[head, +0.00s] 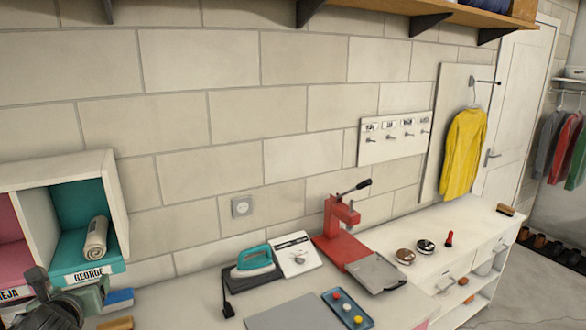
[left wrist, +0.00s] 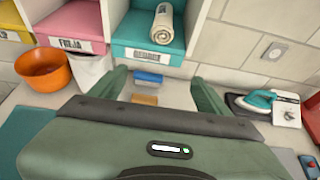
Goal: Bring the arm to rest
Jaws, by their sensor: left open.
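My left gripper (head: 92,296) is at the lower left of the head view, in front of the cubby shelf. In the left wrist view my left gripper (left wrist: 163,88) has its two green fingers wide apart, with nothing between them. Beyond the fingers are a blue block (left wrist: 148,78) and a tan block (left wrist: 145,99) on the counter. A rolled cream towel (head: 96,238) lies in the teal compartment (head: 70,205) labelled GEORGE, apart from the gripper. My right gripper is not in view.
An orange bowl (left wrist: 43,68) stands left of the fingers. The counter holds a teal iron (head: 253,263), a red press (head: 342,235) and a blue tray with coloured buttons (head: 347,308). A yellow shirt (head: 463,152) hangs at right. Open space lies above the counter.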

